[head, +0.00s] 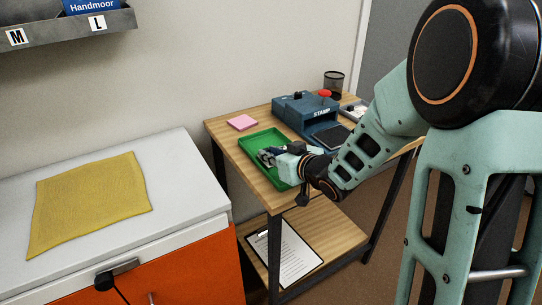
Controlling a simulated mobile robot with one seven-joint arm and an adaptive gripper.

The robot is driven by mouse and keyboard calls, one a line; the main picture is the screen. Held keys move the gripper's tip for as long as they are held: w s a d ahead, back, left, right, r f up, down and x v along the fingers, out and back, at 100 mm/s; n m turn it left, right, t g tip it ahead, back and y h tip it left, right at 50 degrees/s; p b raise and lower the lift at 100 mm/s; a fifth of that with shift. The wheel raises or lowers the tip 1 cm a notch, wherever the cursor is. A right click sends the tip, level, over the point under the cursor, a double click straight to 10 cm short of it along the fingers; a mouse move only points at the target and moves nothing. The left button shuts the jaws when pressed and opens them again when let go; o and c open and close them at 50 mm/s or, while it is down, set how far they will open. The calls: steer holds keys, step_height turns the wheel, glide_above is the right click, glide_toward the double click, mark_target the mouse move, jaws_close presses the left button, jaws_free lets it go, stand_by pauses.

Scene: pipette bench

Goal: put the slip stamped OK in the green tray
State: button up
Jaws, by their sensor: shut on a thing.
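The green tray (257,145) lies on the wooden bench top, left of the blue stamp machine (291,105). My gripper (266,156) is over the tray, low and near its middle. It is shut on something. The gripper hides what it holds, so I cannot make out the slip or any OK mark. The stamp machine has a red knob and a STAMP label.
A pink note pad (242,122) lies behind the tray. A black mesh cup (334,82) stands at the back right. A clipboard (284,255) is on the lower shelf.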

steer(key=shift+f, duration=0.1)
steer(key=o, duration=0.9)
steer(key=shift+c, duration=0.2)
steer(key=shift+s+d+r, duration=0.25)
steer(key=shift+r, duration=0.1)
steer(key=p+v, duration=0.2)
steer(key=v, duration=0.7)
steer(key=shift+v, duration=1.15)
steer(key=shift+a+f, duration=0.1)
